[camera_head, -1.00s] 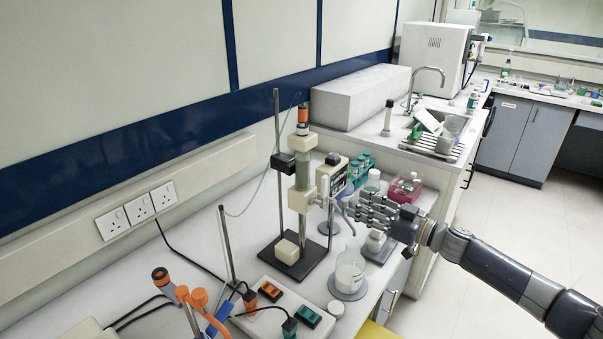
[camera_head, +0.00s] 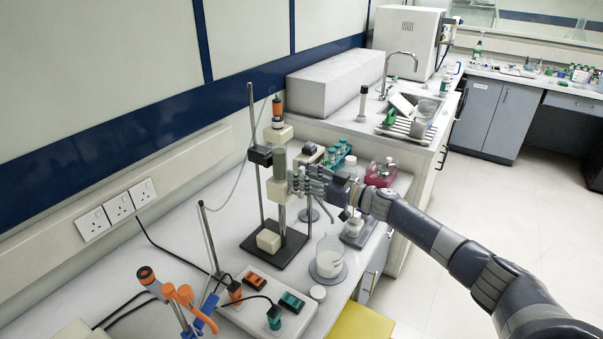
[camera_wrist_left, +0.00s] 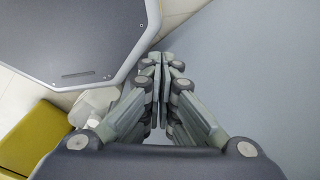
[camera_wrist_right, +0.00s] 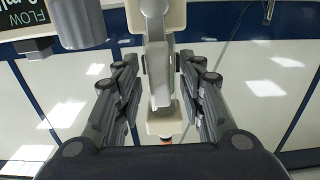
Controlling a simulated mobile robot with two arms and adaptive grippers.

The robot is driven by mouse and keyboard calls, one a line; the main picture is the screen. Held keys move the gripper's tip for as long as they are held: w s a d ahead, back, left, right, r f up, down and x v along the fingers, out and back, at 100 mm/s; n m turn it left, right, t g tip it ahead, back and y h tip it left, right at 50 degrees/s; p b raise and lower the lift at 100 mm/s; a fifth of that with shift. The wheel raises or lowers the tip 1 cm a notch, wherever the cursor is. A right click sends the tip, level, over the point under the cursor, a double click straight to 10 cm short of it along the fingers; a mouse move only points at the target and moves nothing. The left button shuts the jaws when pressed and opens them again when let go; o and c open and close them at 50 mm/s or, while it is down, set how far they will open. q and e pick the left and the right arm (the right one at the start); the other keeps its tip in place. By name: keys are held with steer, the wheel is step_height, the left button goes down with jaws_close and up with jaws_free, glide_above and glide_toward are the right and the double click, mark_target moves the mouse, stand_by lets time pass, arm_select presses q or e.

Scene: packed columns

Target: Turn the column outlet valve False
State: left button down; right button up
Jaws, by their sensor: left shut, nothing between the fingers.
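In the right wrist view, a grey lever-like outlet part (camera_wrist_right: 158,72) on a cream body (camera_wrist_right: 160,125) lies between the two fingers of the right gripper (camera_wrist_right: 160,65). The fingers are apart, with visible gaps on both sides of the lever. In the head view the gripper hides the outlet. My left gripper (camera_wrist_left: 160,60) is shut and empty, away from the column.
A switch box (camera_head: 262,300) and orange-tipped clamp stand (camera_head: 178,295) are at the front.

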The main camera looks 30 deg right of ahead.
steer(key=shift+w+f, duration=0.1)
steer(key=shift+w, duration=0.05)
arm_select(q)
steer(key=shift+s+d, duration=0.1)
steer(key=shift+s, duration=0.05)
arm_select(e)
steer(key=shift+c, duration=0.6)
arm_select(q)
steer(key=shift+s, duration=0.2)
arm_select(e)
jaws_close()
